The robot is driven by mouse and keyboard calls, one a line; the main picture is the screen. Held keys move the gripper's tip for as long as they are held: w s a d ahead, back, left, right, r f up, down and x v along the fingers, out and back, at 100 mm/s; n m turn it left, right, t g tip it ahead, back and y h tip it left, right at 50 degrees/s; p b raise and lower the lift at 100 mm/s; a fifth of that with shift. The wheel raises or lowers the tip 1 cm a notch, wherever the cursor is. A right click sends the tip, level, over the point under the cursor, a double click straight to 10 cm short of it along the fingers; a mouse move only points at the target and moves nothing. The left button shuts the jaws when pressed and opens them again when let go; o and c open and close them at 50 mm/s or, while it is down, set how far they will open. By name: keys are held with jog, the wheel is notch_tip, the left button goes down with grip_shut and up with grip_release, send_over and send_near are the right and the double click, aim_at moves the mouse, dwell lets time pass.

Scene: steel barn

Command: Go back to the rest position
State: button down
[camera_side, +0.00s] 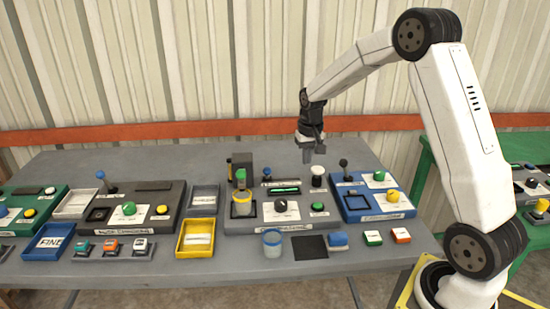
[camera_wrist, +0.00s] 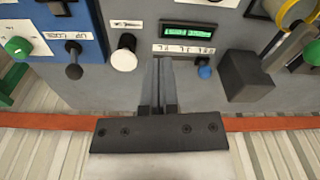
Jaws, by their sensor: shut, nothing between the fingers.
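My gripper (camera_side: 308,153) hangs from my raised white arm above the back of the grey table (camera_side: 190,263), pointing down. Its fingers are together with nothing between them. In the wrist view my gripper (camera_wrist: 164,65) shows the two grey fingers side by side, over the back edge of the middle grey panel. In the side view the fingertips appear just behind a white-topped knob (camera_side: 318,176) and well clear of the table.
Trays (camera_side: 196,252) and small blocks line the front. Behind is a corrugated wall with an orange rail (camera_side: 220,128).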

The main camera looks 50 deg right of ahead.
jog(key=s+a+f+n+t, duration=0.1)
jog(key=s+a+n, duration=0.5)
jog(key=s+a, duration=1)
jog(key=a, duration=0.3)
jog(key=shift+s+f+n+t, duration=0.15)
jog(key=shift+f+n+t, duration=0.15)
jog(key=shift+f+t, duration=0.1)
jog(key=shift+d, duration=0.1)
jog(key=w+d+r+m+g, duration=0.1)
jog(key=w+d+m, duration=0.2)
jog(key=w+d, duration=0.3)
jog(key=w+d+r+m, duration=0.1)
jog(key=w+d+m, duration=0.2)
jog(key=d, duration=0.9)
jog(key=w+d+r+m+g, duration=0.1)
jog(key=w+d+r+m, duration=0.1)
jog(key=w+d, duration=0.6)
jog(key=shift+w+d+m+g, duration=0.3)
jog(key=shift+w+d+m, duration=0.15)
jog(key=shift+d, duration=0.5)
jog(key=shift+f, duration=0.15)
